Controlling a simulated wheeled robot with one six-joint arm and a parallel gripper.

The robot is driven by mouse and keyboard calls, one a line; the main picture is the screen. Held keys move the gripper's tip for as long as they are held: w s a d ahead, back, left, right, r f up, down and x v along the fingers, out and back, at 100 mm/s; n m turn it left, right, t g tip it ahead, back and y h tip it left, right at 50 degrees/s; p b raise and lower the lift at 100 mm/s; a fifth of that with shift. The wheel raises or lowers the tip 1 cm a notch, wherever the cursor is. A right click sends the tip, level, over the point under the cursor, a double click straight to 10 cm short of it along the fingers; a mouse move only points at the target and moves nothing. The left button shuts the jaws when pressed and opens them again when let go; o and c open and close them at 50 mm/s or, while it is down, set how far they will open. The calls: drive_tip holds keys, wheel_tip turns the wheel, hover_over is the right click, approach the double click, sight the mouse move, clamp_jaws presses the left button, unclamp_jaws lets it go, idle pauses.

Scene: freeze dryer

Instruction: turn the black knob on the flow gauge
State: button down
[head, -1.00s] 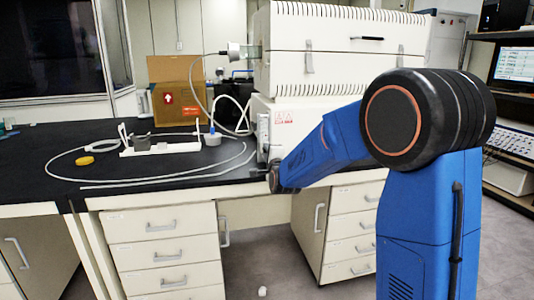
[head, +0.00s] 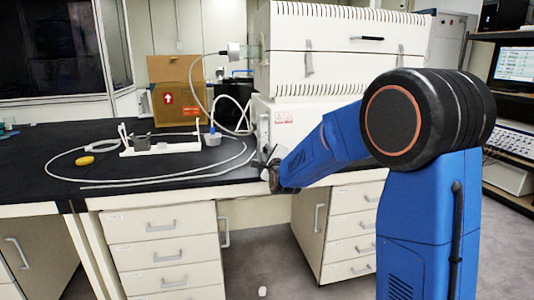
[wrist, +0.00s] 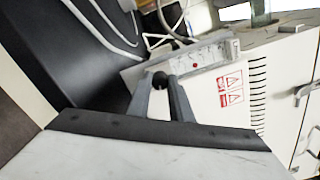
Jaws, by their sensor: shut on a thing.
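The black knob (wrist: 159,78) shows in the wrist view as a small dark round shape between the two fingertips. It sits at the near end of the flow gauge (wrist: 207,53), a pale narrow panel with a red dot. My gripper (wrist: 161,84) is shut on the knob, with one grey finger on each side. The fingers partly hide the knob, and its turn angle cannot be read. In the head view the gauge (head: 263,132) is small, at the left front of the white freeze dryer (head: 300,115), and my wrist hides the knob.
The freeze dryer's white front, with red warning labels (wrist: 231,89), stands close to the right of my fingers. The black bench (head: 40,150) holds a loose pale hose (head: 165,178), a white rack (head: 180,148) and a yellow object (head: 87,161). Drawers (head: 160,245) lie below.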

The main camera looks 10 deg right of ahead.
drive_tip(key=shift+f, duration=0.15)
drive_tip(key=c, duration=1.6)
unclamp_jaws()
drive_tip(key=s, duration=1.7)
drive_tip(key=shift+s, duration=0.25)
